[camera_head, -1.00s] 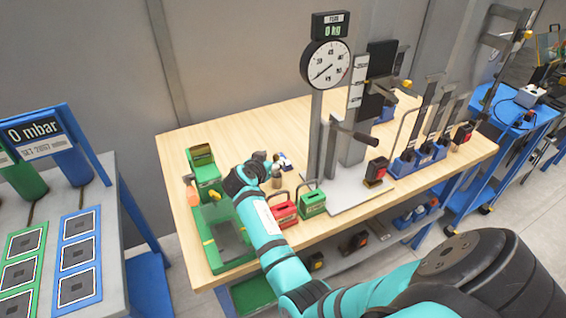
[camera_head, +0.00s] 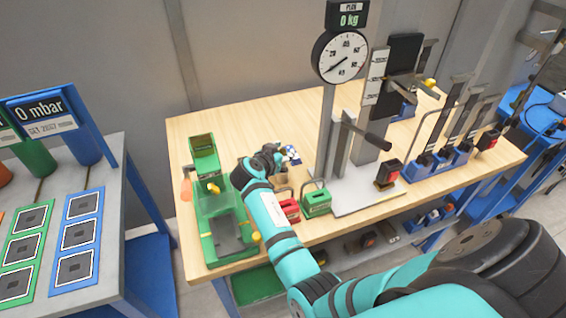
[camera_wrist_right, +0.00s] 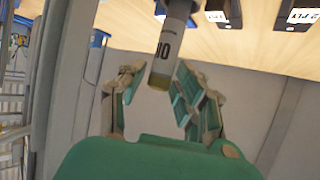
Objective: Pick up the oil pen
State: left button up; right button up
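The oil pen (camera_wrist_right: 168,50), a slim grey cylinder marked "10" with a yellowish end, shows in the right wrist view. My left gripper is not in view.
A green tray station (camera_head: 228,235) stands left of my right arm. A red box (camera_head: 289,210) and a green box (camera_head: 316,199) with handles stand close to its right. A blue-white item (camera_head: 291,154) lies behind. A gauge stand (camera_head: 326,130) rises to the right.

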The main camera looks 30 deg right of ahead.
jog(key=shift+d, duration=0.15)
jog(key=shift+c, duration=1)
jog(key=shift+w, duration=0.1)
jog(key=shift+c, duration=1.2)
grip_shut()
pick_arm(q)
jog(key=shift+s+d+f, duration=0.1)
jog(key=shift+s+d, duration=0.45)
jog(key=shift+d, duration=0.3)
